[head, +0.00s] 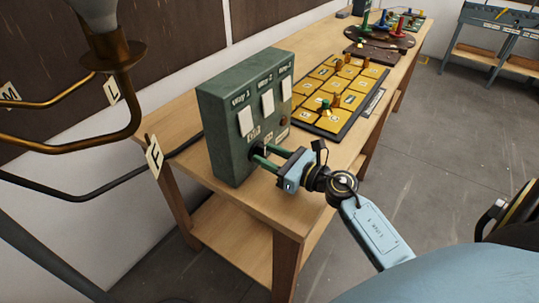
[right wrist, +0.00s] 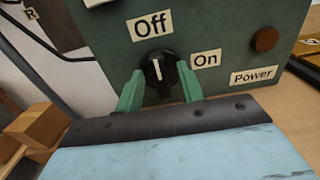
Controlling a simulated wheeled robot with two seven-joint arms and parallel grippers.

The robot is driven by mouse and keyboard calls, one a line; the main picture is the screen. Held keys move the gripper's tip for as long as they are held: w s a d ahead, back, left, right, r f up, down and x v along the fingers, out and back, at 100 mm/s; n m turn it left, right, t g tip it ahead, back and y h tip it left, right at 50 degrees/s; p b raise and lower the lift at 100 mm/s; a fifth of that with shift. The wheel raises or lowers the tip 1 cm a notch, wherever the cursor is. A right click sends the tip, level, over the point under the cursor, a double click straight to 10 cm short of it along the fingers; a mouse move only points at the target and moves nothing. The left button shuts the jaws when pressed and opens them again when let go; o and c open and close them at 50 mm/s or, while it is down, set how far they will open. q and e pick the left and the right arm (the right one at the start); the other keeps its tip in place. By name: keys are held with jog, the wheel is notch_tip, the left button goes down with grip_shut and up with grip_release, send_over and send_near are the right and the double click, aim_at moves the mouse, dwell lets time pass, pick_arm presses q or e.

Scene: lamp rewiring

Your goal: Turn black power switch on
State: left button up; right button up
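The black power switch (right wrist: 160,72) is a round knob on the front of a green box (head: 221,138). Its white mark points up towards the "Off" label (right wrist: 152,27); the "On" label (right wrist: 206,59) is to its right. My right gripper (right wrist: 160,88) is at the box face, with its green fingers one on each side of the knob. The fingers look open around it; I cannot tell whether they touch it. In the head view my right gripper (head: 262,157) hides most of the knob. My left gripper is not in view.
A brown round button or light (right wrist: 265,39) sits above the "Power" label (right wrist: 254,76). The box stands on a wooden table (head: 190,128) beside a yellow tiled board (head: 343,92). A brass lamp (head: 115,55) with tags fills the left side. Grey floor (head: 450,130) is open at right.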

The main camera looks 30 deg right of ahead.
jog(key=shift+c, duration=1.4)
grip_shut()
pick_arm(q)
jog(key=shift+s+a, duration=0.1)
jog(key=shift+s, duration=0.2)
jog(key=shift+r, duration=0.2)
pick_arm(e)
jog(key=shift+m, duration=0.3)
jog(key=m+p, duration=0.2)
jog(key=shift+r+m, duration=0.1)
jog(key=shift+m, duration=0.2)
jog(key=m+p, duration=0.2)
jog(key=m, duration=0.3)
jog(key=shift+d, duration=0.2)
jog(key=m+p, duration=0.1)
jog(key=m, duration=0.1)
jog(key=m+p, duration=0.1)
jog(key=m, duration=0.2)
jog(key=shift+w+d+f, duration=0.1)
jog(key=shift+f, duration=0.1)
pick_arm(q)
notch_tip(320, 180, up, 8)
jog(key=p, duration=0.2)
pick_arm(e)
jog(key=shift+f+m, duration=0.2)
jog(key=shift+m, duration=2.1)
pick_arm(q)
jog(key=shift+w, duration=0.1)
